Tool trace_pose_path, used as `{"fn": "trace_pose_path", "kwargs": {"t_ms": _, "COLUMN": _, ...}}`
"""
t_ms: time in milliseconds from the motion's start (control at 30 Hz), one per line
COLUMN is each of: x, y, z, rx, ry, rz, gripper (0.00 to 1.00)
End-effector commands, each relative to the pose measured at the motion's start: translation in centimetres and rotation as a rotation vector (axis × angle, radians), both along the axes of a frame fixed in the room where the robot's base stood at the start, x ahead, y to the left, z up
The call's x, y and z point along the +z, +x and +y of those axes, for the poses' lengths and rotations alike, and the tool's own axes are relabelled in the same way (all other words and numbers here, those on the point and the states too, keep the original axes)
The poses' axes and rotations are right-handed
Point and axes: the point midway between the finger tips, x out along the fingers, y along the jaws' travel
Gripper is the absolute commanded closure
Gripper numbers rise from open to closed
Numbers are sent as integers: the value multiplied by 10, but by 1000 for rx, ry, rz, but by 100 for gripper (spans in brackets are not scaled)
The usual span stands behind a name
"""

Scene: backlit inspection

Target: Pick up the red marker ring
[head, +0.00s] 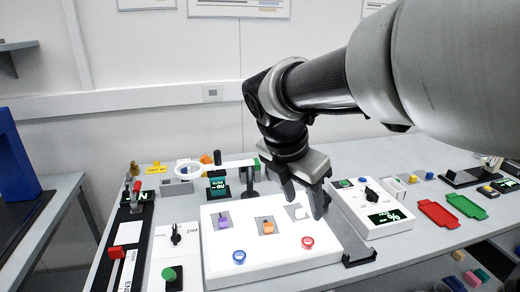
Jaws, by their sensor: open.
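The red marker ring (307,242) lies on the front right part of the white inspection box's top (275,262). My gripper (304,208) is open, with its fingers pointing down above the box's right side, a little behind the red ring. The fingertips are near a small white piece (296,211) at the right recess; I cannot tell whether they touch it. No finger appears to touch the red ring, and nothing visible is held.
A blue ring (239,257) lies left of the red one. Behind them sit a purple block (223,222) and an orange block (268,227). A control box with a dial (371,205) stands right, near red (438,214) and green (466,206) trays.

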Motion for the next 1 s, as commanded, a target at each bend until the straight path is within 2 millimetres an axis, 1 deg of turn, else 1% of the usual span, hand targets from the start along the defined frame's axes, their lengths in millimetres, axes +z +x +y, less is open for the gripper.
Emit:
{"fn": "trace_pose_path", "kwargs": {"t_ms": 33, "x": -5, "y": 3, "z": 2, "rx": 29, "ry": -13, "rz": 10, "gripper": 51}}
{"fn": "trace_pose_path", "kwargs": {"t_ms": 167, "x": -9, "y": 6, "z": 3, "rx": 69, "ry": -30, "rz": 24, "gripper": 51}}
{"fn": "trace_pose_path", "kwargs": {"t_ms": 267, "x": -21, "y": 9, "z": -1, "rx": 72, "ry": -33, "rz": 28, "gripper": 51}}
{"fn": "trace_pose_path", "kwargs": {"t_ms": 600, "x": -90, "y": 28, "z": -21, "rx": 69, "ry": -31, "rz": 27, "gripper": 51}}
{"fn": "trace_pose_path", "kwargs": {"t_ms": 700, "x": -106, "y": 32, "z": -26, "rx": 69, "ry": -32, "rz": 27, "gripper": 51}}
{"fn": "trace_pose_path", "kwargs": {"t_ms": 800, "x": -115, "y": 36, "z": -29, "rx": 69, "ry": -31, "rz": 25, "gripper": 51}}
{"fn": "trace_pose_path", "kwargs": {"t_ms": 1000, "x": -124, "y": 39, "z": -31, "rx": 68, "ry": -30, "rz": 25, "gripper": 51}}
